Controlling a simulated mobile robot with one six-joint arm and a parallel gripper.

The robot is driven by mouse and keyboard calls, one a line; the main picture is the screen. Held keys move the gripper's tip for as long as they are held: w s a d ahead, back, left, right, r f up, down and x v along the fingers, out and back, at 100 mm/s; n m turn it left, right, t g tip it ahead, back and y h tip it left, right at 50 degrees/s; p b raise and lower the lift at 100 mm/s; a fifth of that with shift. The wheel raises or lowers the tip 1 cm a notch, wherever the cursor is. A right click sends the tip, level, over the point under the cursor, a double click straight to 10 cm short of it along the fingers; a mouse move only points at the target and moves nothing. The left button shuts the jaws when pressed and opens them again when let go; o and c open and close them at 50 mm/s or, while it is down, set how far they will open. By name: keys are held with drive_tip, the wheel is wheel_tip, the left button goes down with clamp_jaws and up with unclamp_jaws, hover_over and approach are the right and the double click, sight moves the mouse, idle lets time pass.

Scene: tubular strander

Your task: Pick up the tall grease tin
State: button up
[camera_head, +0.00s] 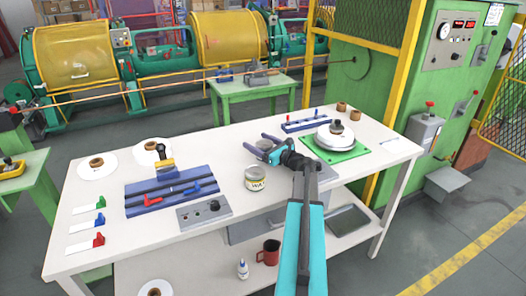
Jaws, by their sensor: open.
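My gripper (256,141) is open over the middle of the white table, its two dark fingers pointing left and away. A small grey round-topped thing (263,144) shows between or just under the fingers; it may be a tin, and its lower part is hidden by the gripper. A cream and yellow tin with a grey lid and dark lettering (255,179) stands upright on the table, nearer than the gripper and apart from it. I cannot tell surely which of the two is the tall grease tin.
A blue slotted block (171,191) and a grey control box (204,213) lie left of the labelled tin. A white disc (331,139) on a green mat (349,155) and a blue rack (307,124) lie right. Bare tabletop (216,155) shows left of the gripper.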

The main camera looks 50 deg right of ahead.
idle(0.3)
drive_tip(key=c, duration=1.3)
drive_tip(key=shift+r, duration=0.15)
drive_tip(key=shift+r, duration=1.2)
drive_tip(key=shift+r+b, duration=0.35)
drive_tip(key=shift+r, duration=0.15)
drive_tip(key=shift+s+d+r+b, duration=0.25)
drive_tip(key=shift+s+d, duration=0.45)
drive_tip(key=shift+s, duration=1.9)
drive_tip(key=shift+s+d+r+b, duration=0.3)
drive_tip(key=shift+s+d, duration=0.35)
drive_tip(key=shift+s, duration=1.95)
drive_tip(key=shift+s+d+r+b, duration=0.1)
drive_tip(key=shift+s+d+b, duration=0.45)
drive_tip(key=shift+s, duration=2.05)
drive_tip(key=shift+d, duration=0.15)
